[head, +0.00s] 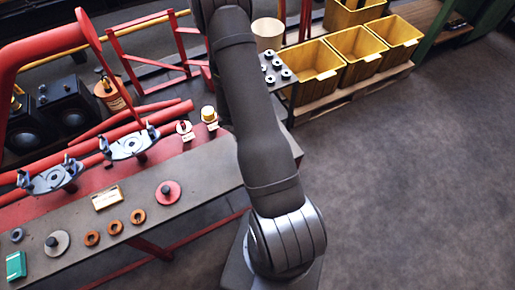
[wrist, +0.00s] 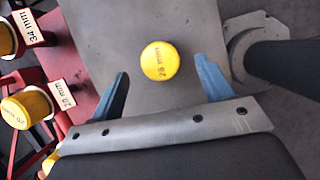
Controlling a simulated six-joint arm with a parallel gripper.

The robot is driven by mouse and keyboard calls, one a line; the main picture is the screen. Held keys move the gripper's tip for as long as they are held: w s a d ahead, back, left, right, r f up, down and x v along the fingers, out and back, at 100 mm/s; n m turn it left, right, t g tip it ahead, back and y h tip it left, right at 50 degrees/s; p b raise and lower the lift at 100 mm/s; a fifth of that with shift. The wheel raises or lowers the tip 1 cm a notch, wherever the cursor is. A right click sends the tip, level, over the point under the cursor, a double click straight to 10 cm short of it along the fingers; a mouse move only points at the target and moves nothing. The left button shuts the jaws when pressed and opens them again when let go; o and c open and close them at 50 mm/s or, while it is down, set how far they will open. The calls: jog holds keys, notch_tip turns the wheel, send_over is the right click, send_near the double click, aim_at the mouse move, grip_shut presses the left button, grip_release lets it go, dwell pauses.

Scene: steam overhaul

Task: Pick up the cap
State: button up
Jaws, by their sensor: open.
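A round yellow cap (wrist: 160,60) with dark lettering that seems to read 28 mm shows from above in the wrist view, over a grey surface. My gripper (wrist: 162,68) is open, with one blue finger to the left of this cap and one to the right. Both fingers look apart from it, and nothing is held. How far the cap is below the fingertips I cannot tell. In the head view my arm hides the gripper and, it seems, this cap.
Two other yellow caps, one upper (wrist: 6,38) and one lower (wrist: 27,107), sit at left in the wrist view beside white size labels. In the head view, the bench (head: 140,205) carries clamps and rings. Yellow bins (head: 315,68) stand behind; the floor at right is clear.

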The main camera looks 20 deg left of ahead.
jog(key=shift+a+x, duration=0.15)
jog(key=shift+x, duration=1.3)
jog(key=shift+a+x, duration=0.15)
jog(key=shift+x, duration=1.25)
jog(key=shift+s+f, duration=0.1)
jog(key=shift+c, duration=0.4)
jog(key=c, duration=0.9)
